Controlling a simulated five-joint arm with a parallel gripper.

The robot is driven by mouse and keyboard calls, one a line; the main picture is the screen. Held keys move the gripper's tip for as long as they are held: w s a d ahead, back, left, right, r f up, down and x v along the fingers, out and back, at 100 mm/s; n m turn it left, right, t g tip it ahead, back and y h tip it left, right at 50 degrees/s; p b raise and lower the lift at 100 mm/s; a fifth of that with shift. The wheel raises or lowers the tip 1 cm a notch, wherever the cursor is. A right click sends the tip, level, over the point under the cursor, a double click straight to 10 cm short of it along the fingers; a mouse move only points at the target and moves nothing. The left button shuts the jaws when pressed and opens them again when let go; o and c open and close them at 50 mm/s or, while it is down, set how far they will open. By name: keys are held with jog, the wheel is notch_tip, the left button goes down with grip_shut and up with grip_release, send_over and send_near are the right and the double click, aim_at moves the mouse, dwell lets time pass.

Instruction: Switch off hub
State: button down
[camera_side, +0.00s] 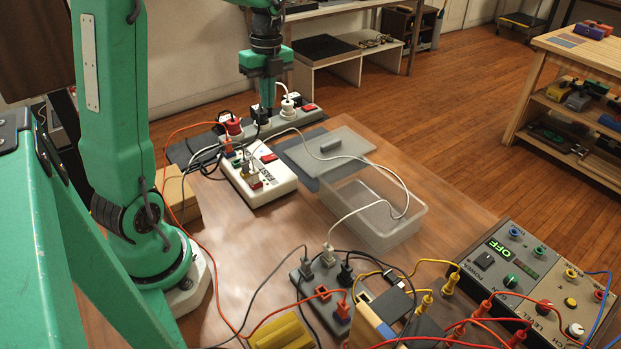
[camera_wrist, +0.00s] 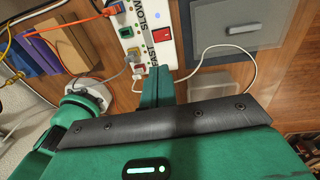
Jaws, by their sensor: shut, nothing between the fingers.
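The white hub (camera_side: 262,190) lies on the wooden table, with several plugs and cables in it. In the wrist view the hub (camera_wrist: 150,18) carries the words SLOW and FAST. Its red rocker switch (camera_wrist: 161,35) also shows in the side view (camera_side: 269,158); which way it is pressed I cannot tell. My gripper (camera_side: 264,117) points down behind the hub in the side view. Its closed, empty fingers (camera_wrist: 158,70) show near the hub's FAST end in the wrist view. Whether they touch it I cannot tell.
A dark power strip (camera_side: 245,131) with plugs lies behind the hub. A clear bin (camera_side: 372,232) and a grey lid (camera_side: 345,152) stand to its right. A second strip (camera_side: 307,294), loose cables and a panel reading OFF (camera_side: 505,262) crowd the front. A white cable loops across the hub's side.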

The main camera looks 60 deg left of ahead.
aim_at(266, 158)
jog(key=f, duration=0.4)
jog(key=s+f, duration=0.1)
jog(key=f, duration=0.9)
jog(key=shift+s, duration=0.35)
